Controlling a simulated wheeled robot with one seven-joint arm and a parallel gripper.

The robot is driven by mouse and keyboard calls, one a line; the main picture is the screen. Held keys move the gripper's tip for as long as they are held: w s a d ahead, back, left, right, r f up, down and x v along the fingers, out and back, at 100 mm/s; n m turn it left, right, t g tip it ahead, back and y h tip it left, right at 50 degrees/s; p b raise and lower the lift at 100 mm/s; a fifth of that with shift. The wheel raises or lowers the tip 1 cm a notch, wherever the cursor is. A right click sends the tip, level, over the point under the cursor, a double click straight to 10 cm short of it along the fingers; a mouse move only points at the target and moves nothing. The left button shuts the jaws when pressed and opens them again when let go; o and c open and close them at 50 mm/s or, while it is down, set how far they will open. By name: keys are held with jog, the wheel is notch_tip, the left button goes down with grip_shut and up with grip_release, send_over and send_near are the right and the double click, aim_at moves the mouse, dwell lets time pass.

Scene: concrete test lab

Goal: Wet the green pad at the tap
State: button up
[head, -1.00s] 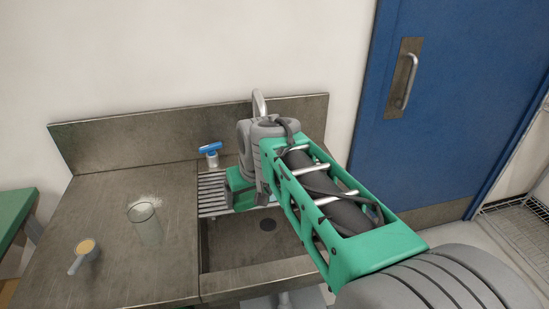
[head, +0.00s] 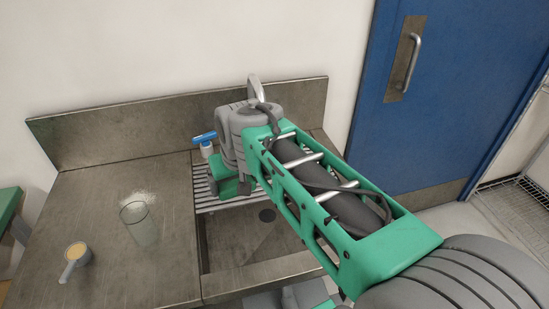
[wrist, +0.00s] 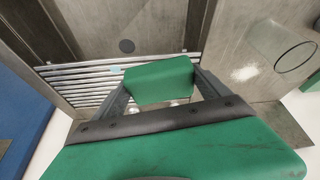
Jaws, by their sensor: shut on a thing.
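The green pad (wrist: 160,80) is a thick block held between the two dark fingers of my gripper (wrist: 161,88) in the wrist view. In the head view the pad (head: 231,187) shows under my grey wrist, between the fingers, over the barred rack at the back of the sink. I cannot tell whether the pad touches the bars or whether it is wet. The metal tap (head: 255,88) rises behind my wrist; its lower part is hidden. No running water shows.
The sink basin (head: 235,243) with a dark drain lies in front of the metal rack (wrist: 80,75). A blue-topped white bottle (head: 205,142) stands left of my gripper. A blue door (head: 450,100) is at right.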

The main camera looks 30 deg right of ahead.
jog(key=s+a+b, duration=0.1)
jog(key=s+a, duration=0.1)
jog(key=s, duration=0.3)
jog(key=shift+s+a, duration=0.35)
jog(key=shift+a, duration=0.05)
dwell(1.1)
jog(key=s+a+r+p, duration=0.2)
jog(key=s+r, duration=0.2)
jog(key=shift+s, duration=0.2)
jog(key=shift+a, duration=0.1)
dwell(0.8)
jog(key=shift+w, duration=0.1)
